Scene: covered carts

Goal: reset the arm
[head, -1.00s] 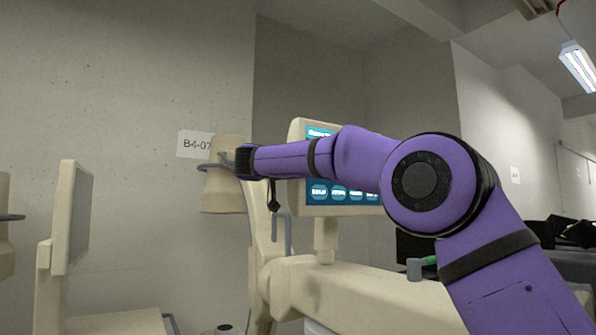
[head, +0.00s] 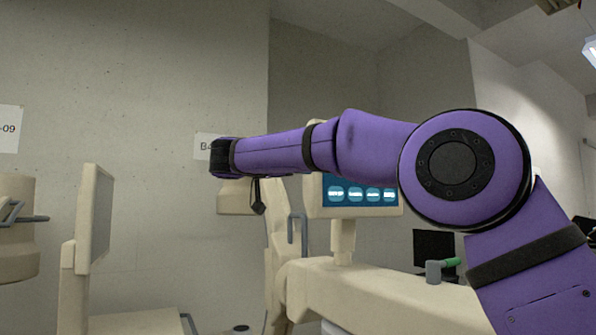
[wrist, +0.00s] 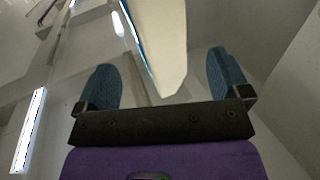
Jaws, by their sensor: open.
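The gap between the fingers holds nothing that I can see gripped. A pale beige panel with a blue edge (wrist: 158,45) shows beyond and between the fingers; I cannot tell its distance from them. The fingers cannot be made out in the head view.
A beige machine with a blue screen (head: 360,195) stands behind my arm, partly hidden by it. A beige monitor (head: 92,220) stands at the left. A dark screen (head: 434,250) is at the right. A concrete wall (head: 130,80) closes the back.

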